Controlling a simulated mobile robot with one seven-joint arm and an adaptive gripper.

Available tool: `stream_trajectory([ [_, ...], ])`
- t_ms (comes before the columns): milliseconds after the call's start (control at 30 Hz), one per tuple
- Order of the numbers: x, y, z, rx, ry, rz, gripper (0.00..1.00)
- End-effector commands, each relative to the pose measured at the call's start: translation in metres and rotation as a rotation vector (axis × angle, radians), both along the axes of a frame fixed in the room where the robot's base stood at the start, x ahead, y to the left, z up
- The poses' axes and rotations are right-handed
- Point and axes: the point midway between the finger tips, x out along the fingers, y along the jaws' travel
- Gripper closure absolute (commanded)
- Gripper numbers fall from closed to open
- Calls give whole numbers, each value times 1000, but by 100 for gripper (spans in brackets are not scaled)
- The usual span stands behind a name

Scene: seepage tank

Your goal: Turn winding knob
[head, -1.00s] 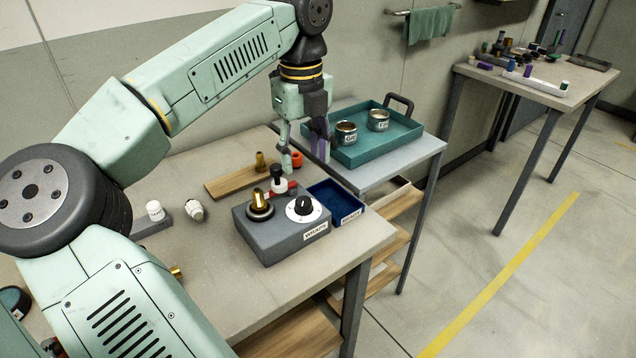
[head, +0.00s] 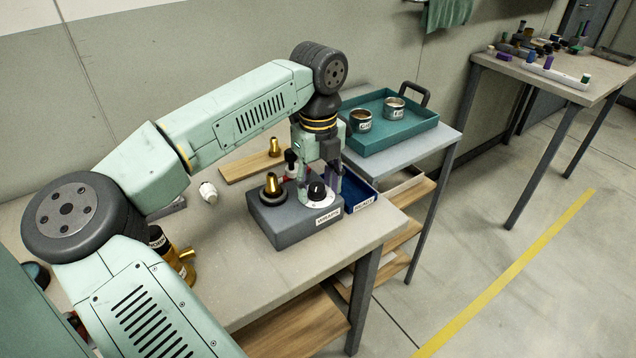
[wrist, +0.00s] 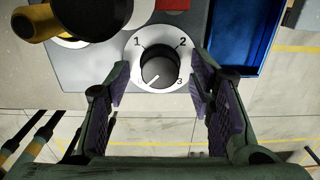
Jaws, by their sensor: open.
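The winding knob (head: 317,190) is black and round on a white dial, set in the top of a grey box (head: 283,229) with a front label. In the wrist view the knob (wrist: 160,69) shows a white pointer line toward the lower left, and the dial (wrist: 134,46) carries the numbers 1, 2 and 3. My gripper (head: 324,188) is above the box, pointing down at the knob. In the wrist view my gripper (wrist: 160,88) is open, with one purple-padded finger on each side of the knob and visible gaps between pads and knob.
A brass fitting (head: 271,185) stands on the box left of the knob. A blue bin (head: 361,204) is directly right of the box. A wooden board (head: 240,169) lies behind. A teal tray (head: 409,133) with two cans is on the side table. The bench front is clear.

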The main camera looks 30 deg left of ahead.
Motion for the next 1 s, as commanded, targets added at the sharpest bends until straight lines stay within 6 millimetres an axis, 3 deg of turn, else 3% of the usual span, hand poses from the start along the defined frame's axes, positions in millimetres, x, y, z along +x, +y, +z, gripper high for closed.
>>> stream_trajectory([
  [67, 0, 0, 0, 0, 0, 0, 51],
  [767, 0, 0, 0, 0, -1, 0, 98],
  [1000, 0, 0, 0, 0, -1, -14, 99],
])
